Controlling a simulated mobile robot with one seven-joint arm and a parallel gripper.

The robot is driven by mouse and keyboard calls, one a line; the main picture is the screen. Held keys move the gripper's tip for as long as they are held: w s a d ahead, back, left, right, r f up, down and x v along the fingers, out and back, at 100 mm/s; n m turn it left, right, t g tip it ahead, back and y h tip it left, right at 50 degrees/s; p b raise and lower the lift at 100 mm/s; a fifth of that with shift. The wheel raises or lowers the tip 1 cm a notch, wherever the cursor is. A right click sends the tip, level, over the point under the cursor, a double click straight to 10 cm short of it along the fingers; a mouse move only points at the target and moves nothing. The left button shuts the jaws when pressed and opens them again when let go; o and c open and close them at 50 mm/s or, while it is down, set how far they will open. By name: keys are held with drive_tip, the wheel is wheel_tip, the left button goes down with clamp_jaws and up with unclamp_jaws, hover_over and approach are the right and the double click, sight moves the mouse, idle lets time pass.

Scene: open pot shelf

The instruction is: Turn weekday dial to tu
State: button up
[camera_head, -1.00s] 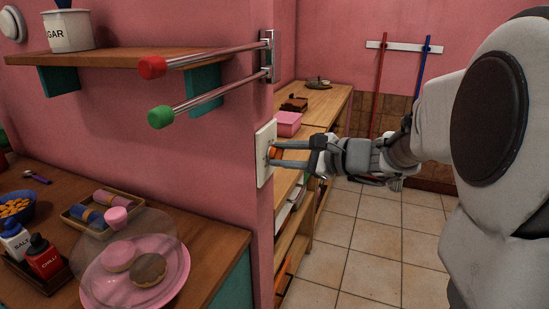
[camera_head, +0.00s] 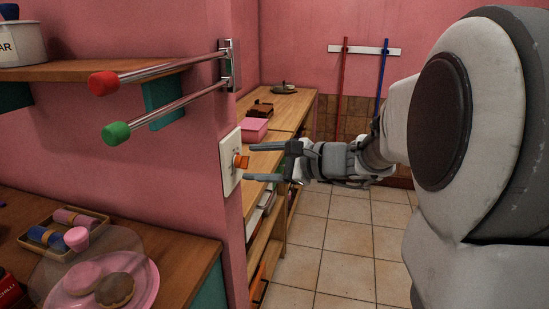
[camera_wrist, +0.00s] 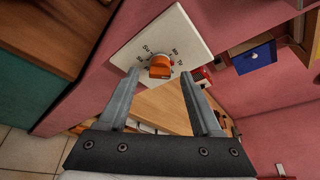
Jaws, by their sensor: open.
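The weekday dial is an orange knob (camera_head: 241,162) on a white plate (camera_head: 230,174) fixed to the end of the pink wall. In the wrist view the knob (camera_wrist: 160,66) shows dark day letters around it on the plate (camera_wrist: 163,30). The letters are small and tilted, and I cannot tell which one the knob points at. My gripper (camera_head: 248,163) is open in front of the dial. In the wrist view its fingertips (camera_wrist: 160,75) stand left and right of the knob, with clear gaps and nothing held.
Two metal rails with a red end (camera_head: 103,84) and a green end (camera_head: 116,133) stick out above and left of the dial. A wooden counter (camera_head: 290,112) with a pink box (camera_head: 253,130) lies behind my gripper. Tiled floor (camera_head: 345,272) is free below.

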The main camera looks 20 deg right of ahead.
drive_tip(key=p+v, duration=0.2)
drive_tip(key=v, duration=1.3)
